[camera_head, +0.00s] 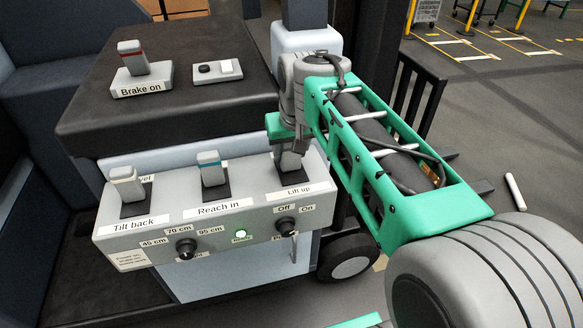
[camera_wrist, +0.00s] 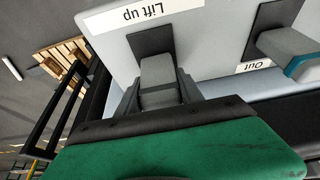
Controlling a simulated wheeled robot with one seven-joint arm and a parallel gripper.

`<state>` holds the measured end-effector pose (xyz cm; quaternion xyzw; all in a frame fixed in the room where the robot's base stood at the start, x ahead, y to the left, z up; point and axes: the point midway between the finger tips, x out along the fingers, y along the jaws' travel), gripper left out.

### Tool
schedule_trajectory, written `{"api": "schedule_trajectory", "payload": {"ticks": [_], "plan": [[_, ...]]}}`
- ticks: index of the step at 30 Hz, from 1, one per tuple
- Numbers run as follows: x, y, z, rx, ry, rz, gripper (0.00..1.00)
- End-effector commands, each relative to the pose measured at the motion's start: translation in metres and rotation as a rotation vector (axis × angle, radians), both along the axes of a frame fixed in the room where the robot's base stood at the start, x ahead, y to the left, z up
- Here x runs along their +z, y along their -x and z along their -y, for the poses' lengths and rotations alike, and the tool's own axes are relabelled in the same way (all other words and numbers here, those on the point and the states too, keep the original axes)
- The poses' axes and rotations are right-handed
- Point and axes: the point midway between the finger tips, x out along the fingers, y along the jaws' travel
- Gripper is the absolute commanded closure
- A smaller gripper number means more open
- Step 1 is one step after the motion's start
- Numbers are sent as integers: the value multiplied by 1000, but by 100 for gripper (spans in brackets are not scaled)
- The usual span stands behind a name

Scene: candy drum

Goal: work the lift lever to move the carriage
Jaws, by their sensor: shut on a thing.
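The lift lever is the rightmost of three on the grey control panel (camera_head: 253,210), above the "Lift up" label (camera_head: 291,190). My gripper (camera_head: 291,160) is shut on the lift lever and hides much of it in the head view. In the wrist view the grey lift lever (camera_wrist: 158,80) stands in its dark slot between my fingers, next to the upside-down "Lift up" label (camera_wrist: 147,14). The lift carriage cannot be made out for certain.
The blue-striped reach lever (camera_head: 211,168) and the tilt lever (camera_head: 126,184) stand left on the panel. The red-striped brake lever (camera_head: 132,57) stands behind, labelled "Brake on".

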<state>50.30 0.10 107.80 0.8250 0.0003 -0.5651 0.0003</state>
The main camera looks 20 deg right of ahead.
Motion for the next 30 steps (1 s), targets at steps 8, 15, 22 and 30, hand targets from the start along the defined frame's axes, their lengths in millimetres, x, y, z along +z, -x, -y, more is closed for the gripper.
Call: {"api": "schedule_trajectory", "payload": {"ticks": [8, 15, 22, 30], "plan": [[2, 0, 2, -3, -1, 18, 100], [2, 0, 3, -4, -1, 17, 45], [1, 0, 2, -3, -1, 16, 35], [15, 4, 1, -1, -1, 20, 35]]}}
